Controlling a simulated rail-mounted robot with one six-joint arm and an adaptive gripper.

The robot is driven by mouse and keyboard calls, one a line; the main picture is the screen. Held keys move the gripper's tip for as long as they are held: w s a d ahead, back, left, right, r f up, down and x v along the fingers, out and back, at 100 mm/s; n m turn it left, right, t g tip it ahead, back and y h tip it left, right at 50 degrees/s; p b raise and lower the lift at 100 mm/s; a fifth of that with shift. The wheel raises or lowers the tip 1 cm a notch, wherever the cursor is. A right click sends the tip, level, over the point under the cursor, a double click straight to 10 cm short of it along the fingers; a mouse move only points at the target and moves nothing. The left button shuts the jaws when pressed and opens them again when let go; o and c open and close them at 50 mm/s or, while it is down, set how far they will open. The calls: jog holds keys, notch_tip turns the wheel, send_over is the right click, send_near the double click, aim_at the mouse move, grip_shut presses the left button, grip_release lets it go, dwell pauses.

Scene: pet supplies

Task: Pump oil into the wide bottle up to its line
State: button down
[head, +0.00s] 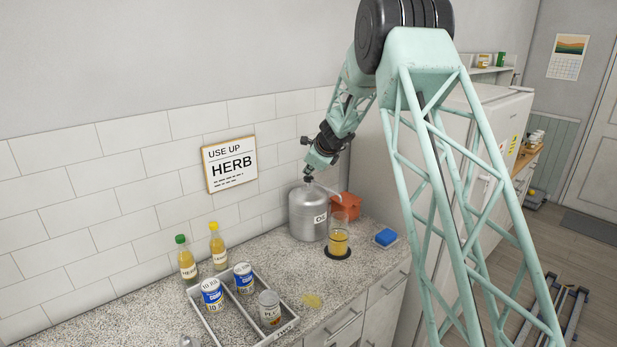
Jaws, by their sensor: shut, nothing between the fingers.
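The silver oil can (304,222), with a partly readable label, stands on the counter near the wall. A pale spout reaches from its top to the right, over the wide bottle (338,242). The bottle is clear and upright on a dark round mat (338,253), with yellow oil in its lower part. A dark band crosses the bottle near the oil's upper part; the exact level against it is too small to tell. My gripper (308,180) is shut and empty, pointing down at the can's pump top; whether it touches is unclear.
An orange box (346,205) stands behind the bottle and a blue sponge (386,237) lies to its right. Two yellow bottles (188,262) and a divided tray (284,329) with tins are at the left.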

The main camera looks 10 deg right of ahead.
jog(key=shift+f+b, duration=0.35)
jog(key=shift+f, duration=0.15)
dwell(0.5)
jog(key=shift+r, duration=0.1)
dwell(0.3)
jog(key=shift+r+p, duration=1.3)
jog(key=shift+r, duration=0.1)
jog(key=shift+r+p, duration=2.4)
jog(key=shift+r, duration=0.05)
